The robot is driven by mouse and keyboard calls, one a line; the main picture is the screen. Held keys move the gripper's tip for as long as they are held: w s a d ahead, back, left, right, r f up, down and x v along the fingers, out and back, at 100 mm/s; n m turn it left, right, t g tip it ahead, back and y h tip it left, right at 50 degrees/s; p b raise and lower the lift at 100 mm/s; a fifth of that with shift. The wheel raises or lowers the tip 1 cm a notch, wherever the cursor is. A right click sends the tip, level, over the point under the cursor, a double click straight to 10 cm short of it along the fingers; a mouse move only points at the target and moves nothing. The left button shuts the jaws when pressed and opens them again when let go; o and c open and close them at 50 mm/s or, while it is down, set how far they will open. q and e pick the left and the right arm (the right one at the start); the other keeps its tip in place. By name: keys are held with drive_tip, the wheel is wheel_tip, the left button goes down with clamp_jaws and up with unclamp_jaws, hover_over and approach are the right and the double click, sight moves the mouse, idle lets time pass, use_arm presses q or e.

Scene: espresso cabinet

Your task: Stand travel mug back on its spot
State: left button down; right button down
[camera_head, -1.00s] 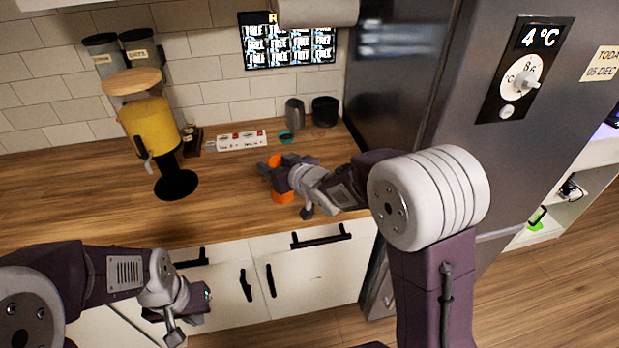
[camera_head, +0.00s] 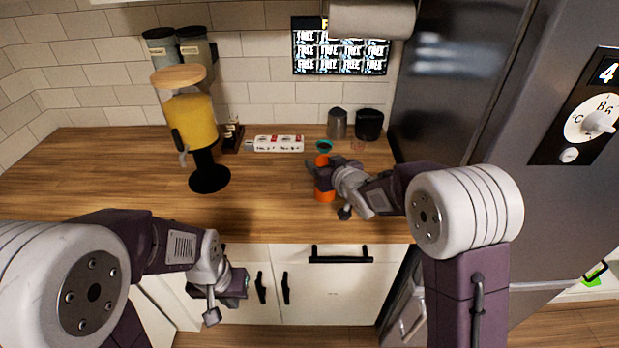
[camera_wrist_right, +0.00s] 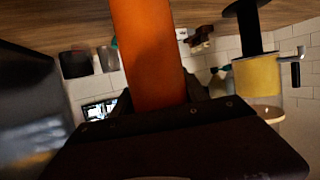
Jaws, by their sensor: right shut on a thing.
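The orange travel mug (camera_head: 325,195) looks roughly upright over the worktop, right of the middle. My right gripper (camera_head: 322,174) is shut around its middle, hiding part of it. I cannot tell whether its base touches the wood. In the right wrist view the orange mug (camera_wrist_right: 150,55) stands between the fingers and runs out of the top edge. My left gripper (camera_head: 238,287) hangs low in front of the white cabinet doors, away from the mug. Its finger opening is not clear.
Behind the mug are a teal-rimmed item (camera_head: 324,146), a grey metal pitcher (camera_head: 337,124), a dark container (camera_head: 369,125) and a white power strip (camera_head: 278,143). A yellow dispenser (camera_head: 190,120) stands left. The fridge (camera_head: 450,80) borders the right. The worktop's middle (camera_head: 265,195) is clear.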

drive_tip(key=w+a+f, duration=0.3)
drive_tip(key=w+f, duration=0.1)
drive_tip(key=f, duration=0.3)
drive_tip(key=shift+w+a+f+p, duration=0.2)
drive_tip(key=shift+a+p, duration=0.15)
drive_tip(key=shift+f, duration=0.15)
drive_tip(key=c, duration=0.6)
unclamp_jaws()
